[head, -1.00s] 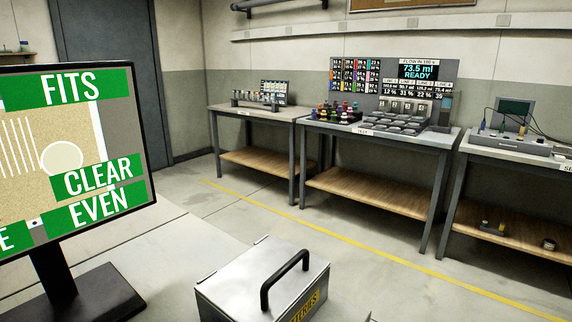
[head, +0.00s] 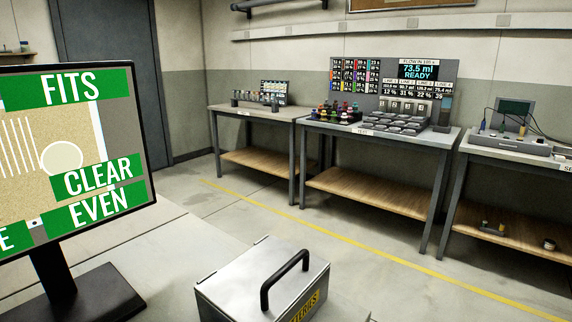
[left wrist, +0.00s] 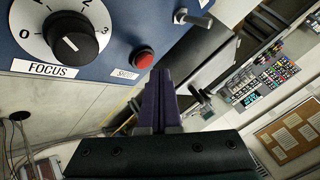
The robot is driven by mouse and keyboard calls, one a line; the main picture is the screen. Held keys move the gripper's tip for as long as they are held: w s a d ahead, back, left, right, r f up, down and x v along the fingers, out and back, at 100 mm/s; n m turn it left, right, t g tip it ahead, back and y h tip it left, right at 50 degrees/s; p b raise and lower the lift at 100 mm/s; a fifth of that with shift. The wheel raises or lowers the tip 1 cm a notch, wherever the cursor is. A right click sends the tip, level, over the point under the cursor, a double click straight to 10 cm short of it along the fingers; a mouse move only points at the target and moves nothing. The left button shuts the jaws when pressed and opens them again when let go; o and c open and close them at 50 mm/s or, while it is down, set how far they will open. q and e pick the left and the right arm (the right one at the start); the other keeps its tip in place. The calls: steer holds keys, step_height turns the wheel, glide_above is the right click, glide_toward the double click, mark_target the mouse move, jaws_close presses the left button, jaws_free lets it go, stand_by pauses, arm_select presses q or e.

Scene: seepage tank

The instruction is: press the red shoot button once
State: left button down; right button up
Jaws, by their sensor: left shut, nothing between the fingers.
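The red shoot button (left wrist: 143,60) sits on a blue panel in the left wrist view, above a small label reading SHOOT (left wrist: 126,73). My left gripper (left wrist: 160,73) is shut and empty, its dark fingers pointing up the picture. Its tips appear just right of and below the button; I cannot tell whether they touch the panel. The button is not visible in the head view. Neither gripper shows in the head view.
A black focus knob (left wrist: 72,45) with a white numbered dial is left of the button. A small metal lever (left wrist: 192,18) is to its right. The head view shows a monitor (head: 110,130), a metal batteries case (head: 240,290) and benches along the wall.

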arm_select(q)
steer(key=shift+f, duration=0.45)
steer(key=shift+f+b, duration=0.35)
steer(key=shift+b, duration=0.15)
steer(key=shift+r, duration=0.15)
steer(key=shift+r+p, duration=0.7)
steer(key=shift+p, duration=0.25)
steer(key=shift+r, duration=0.1)
step_height(320, 180, up, 6)
steer(key=p, duration=0.6)
steer(key=shift+d, duration=0.1)
